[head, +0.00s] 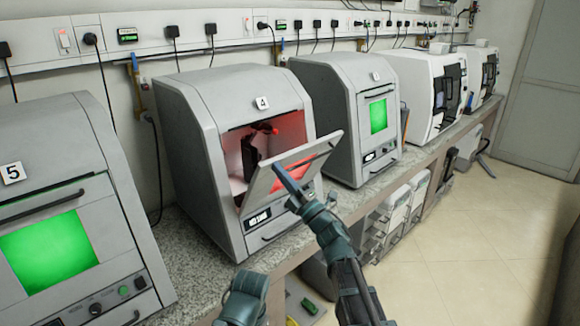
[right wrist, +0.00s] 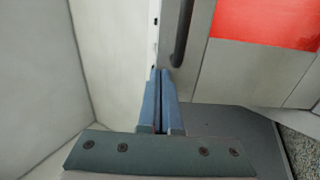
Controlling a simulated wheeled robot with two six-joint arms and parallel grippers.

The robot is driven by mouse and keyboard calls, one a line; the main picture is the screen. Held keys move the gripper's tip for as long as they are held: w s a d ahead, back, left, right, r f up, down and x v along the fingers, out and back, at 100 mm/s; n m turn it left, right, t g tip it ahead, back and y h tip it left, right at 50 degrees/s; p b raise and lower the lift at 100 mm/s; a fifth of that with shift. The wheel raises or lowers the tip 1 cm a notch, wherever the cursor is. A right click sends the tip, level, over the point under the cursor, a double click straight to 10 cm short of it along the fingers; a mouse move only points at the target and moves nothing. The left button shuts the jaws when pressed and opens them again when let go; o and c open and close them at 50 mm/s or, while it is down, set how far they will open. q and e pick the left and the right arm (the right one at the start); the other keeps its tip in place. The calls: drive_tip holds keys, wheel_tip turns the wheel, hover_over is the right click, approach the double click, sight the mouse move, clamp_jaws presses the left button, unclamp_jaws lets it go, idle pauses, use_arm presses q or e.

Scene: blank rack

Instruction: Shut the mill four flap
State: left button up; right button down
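The mill four (head: 200,130) is a grey cabinet with a "4" label on the counter. Its flap (head: 262,187) is open, tilted outward from the front, with a red-lit chamber behind it. My right gripper (head: 280,170) is at the outer side of the flap. In the right wrist view its blue fingers (right wrist: 161,74) are together, with nothing visible between them. Their tips are close to a pale panel edge and a dark handle bar (right wrist: 183,35); contact cannot be told. My left gripper (head: 245,292) shows only partly at the bottom, its fingers hidden.
A mill labelled 5 (head: 58,215) stands left, with a green window. Another grey mill (head: 345,115) stands close on the right, then white machines (head: 425,90). The counter edge (head: 290,262) runs below. The floor (head: 480,235) on the right is clear.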

drive_tip(key=w+a+r+g+p, duration=0.1)
drive_tip(key=w+p, duration=0.1)
drive_tip(key=p, duration=0.1)
drive_tip(key=w+a+r+h+p, duration=0.1)
drive_tip(key=w+a+r+p, duration=0.1)
drive_tip(key=w+a+r+g+h+p, duration=0.1)
drive_tip(key=w+p, duration=0.1)
drive_tip(key=p, duration=0.1)
drive_tip(key=shift+a+r+g+p, duration=0.3)
drive_tip(key=shift+r+p, duration=0.05)
drive_tip(key=f+p+x, duration=0.1)
drive_tip(key=x, duration=0.7)
drive_tip(key=shift+w+a+g+h+p, duration=0.15)
drive_tip(key=shift+a+g+h+p, duration=0.05)
drive_tip(key=shift+g+h+p, duration=0.15)
